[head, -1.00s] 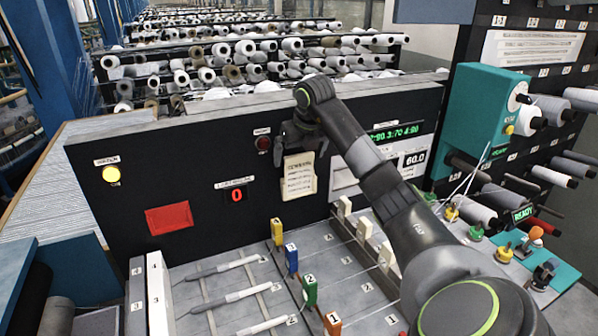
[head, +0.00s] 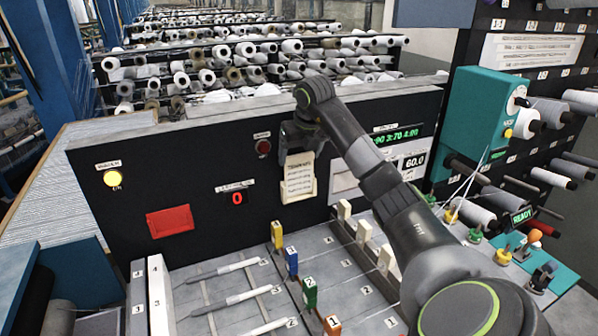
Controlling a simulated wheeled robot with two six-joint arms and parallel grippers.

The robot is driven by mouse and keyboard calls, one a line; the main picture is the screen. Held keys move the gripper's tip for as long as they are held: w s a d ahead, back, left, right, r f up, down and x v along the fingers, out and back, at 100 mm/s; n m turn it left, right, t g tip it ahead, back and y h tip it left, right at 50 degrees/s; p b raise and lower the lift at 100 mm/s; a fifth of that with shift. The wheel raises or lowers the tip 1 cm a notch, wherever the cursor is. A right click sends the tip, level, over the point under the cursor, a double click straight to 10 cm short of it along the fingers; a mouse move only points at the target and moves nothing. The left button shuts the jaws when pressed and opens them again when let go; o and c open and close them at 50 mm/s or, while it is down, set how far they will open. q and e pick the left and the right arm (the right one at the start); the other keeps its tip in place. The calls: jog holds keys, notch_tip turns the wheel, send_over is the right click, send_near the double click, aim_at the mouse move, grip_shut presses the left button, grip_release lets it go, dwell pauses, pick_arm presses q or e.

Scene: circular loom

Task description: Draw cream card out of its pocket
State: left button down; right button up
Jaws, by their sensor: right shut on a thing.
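The fingertips are dark and small against the black panel. How much of the card is still inside the pocket is hard to tell. My left gripper is out of view.
The black panel carries a yellow lamp (head: 111,179), a red plate (head: 170,221) and a dark red button (head: 263,147). Below stand numbered coloured blocks (head: 291,262) and several white shuttle-like rods (head: 225,270). A teal box (head: 480,115) and spools are at the right.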

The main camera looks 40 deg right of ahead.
jog(key=shift+r, duration=0.25)
notch_tip(320, 180, up, 6)
jog(key=p, duration=0.5)
jog(key=shift+r, duration=0.15)
jog(key=shift+f, duration=0.2)
